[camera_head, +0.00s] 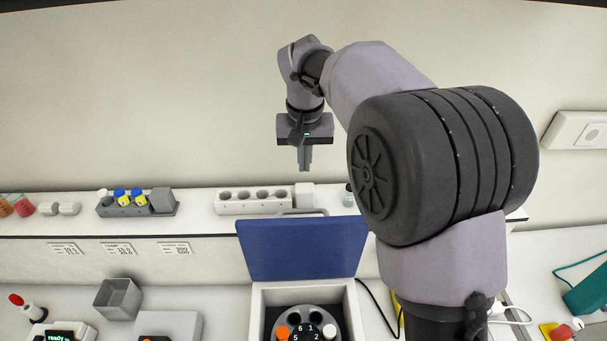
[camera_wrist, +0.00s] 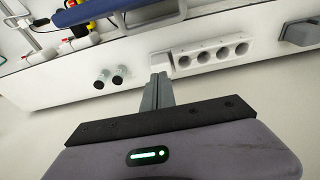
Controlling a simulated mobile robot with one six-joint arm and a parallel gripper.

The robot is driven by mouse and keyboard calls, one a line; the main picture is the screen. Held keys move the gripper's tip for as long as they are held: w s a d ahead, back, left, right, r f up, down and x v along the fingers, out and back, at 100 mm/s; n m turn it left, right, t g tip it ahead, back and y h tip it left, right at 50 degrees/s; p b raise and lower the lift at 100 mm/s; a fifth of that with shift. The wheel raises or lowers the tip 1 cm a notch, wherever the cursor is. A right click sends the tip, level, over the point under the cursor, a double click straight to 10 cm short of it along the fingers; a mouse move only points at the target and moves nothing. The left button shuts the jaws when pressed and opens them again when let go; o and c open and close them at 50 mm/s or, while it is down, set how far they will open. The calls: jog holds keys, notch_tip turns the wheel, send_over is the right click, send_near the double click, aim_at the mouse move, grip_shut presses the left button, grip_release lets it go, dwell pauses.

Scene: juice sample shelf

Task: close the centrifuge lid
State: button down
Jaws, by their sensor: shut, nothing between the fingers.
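The centrifuge lid (camera_head: 303,248) is a blue panel standing open and nearly upright behind the centrifuge. The centrifuge (camera_head: 258,306) is a pale box at the bottom of the head view. Its rotor shows numbered slots, with an orange cap and a white cap in it; the front is cut off. My gripper (camera_head: 305,168) is shut and empty, pointing down above and behind the lid, apart from it. The shut fingers also show in the wrist view (camera_wrist: 158,80). A blue panel that looks like the lid (camera_wrist: 95,12) is at that view's upper left.
On the shelf behind the lid stand a white rack with holes (camera_head: 231,208), a grey rack (camera_head: 118,210) with blue-capped vials, and small dark-capped vials (camera_wrist: 101,80). A grey open box (camera_head: 117,299) is left of the centrifuge. A black cable (camera_head: 377,305) lies right of it.

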jog(key=s+f, duration=0.3)
jog(key=f, duration=0.5)
jog(key=shift+s+f, duration=0.3)
jog(key=shift+s, duration=0.05)
jog(key=shift+a, duration=0.1)
